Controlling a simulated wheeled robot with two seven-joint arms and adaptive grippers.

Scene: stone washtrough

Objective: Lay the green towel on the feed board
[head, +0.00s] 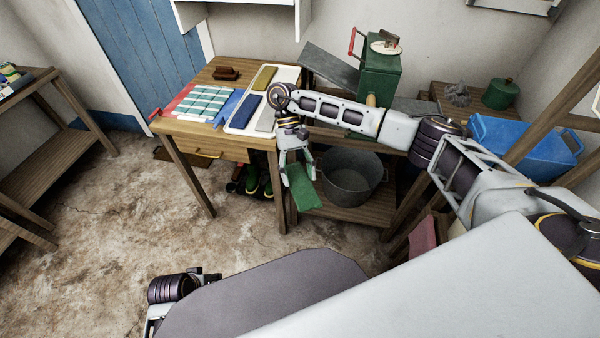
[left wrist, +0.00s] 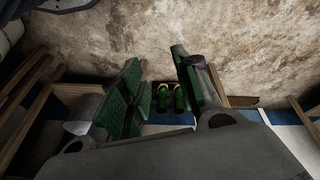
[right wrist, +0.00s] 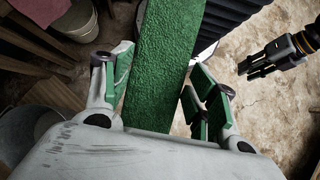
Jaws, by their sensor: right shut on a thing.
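The green towel (head: 304,187) hangs from my right gripper (head: 296,158), in front of the table's right leg and clear of the floor. In the right wrist view the towel (right wrist: 165,65) runs as a long strip between the two fingers of the right gripper (right wrist: 158,75). A grey sloping board (head: 329,66), which looks like the feed board, leans beside the green box with the red crank (head: 379,75). It lies beyond my right forearm, and its visible top is bare. My left gripper (left wrist: 157,65) is open and empty, low over the floor.
The wooden table (head: 218,132) holds a checked cloth (head: 203,102) and a white tray (head: 286,75) with folded cloths. A grey tub (head: 351,177) stands on the low shelf. A blue bin (head: 525,145) is at right. Floor at left is clear.

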